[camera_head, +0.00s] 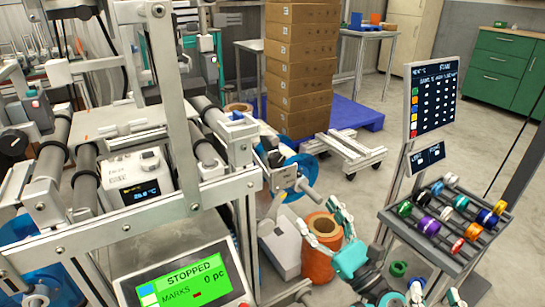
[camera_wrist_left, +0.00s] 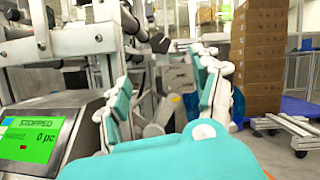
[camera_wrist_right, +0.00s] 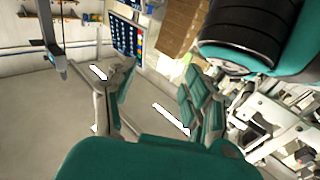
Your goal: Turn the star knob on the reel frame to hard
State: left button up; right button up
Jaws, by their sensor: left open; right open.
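A dark knob (camera_head: 275,158) sits on the right side of the reel frame (camera_head: 240,140), beside a blue reel disc (camera_head: 297,172). It is small here, and I cannot read its star shape or any hard marking. A dark knob also shows in the left wrist view (camera_wrist_left: 160,43), beyond the spread fingers. My left gripper (camera_head: 320,218) is open and empty, below and right of the knob, apart from it. Its fingers also show in the left wrist view (camera_wrist_left: 158,62). My right gripper (camera_head: 435,290) is open and empty at the bottom, and also shows in the right wrist view (camera_wrist_right: 155,72).
An orange spool (camera_head: 321,262) stands behind my left gripper. A rack of coloured reels (camera_head: 440,245) and a dark board (camera_head: 433,98) stand to the right. A screen (camera_head: 185,285) reads STOPPED.

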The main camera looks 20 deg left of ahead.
pick_arm(q)
send_near(278, 163)
jog(key=w+a, duration=0.1)
jog(key=a, duration=0.1)
jog(key=x, duration=0.7)
jog(key=shift+w+r, duration=0.2)
jog(key=shift+r, duration=0.3)
jog(key=shift+w+a+r, duration=0.25)
jog(key=shift+w+a, duration=0.1)
jog(key=shift+a, duration=0.2)
pick_arm(e)
jog(key=shift+f, duration=0.15)
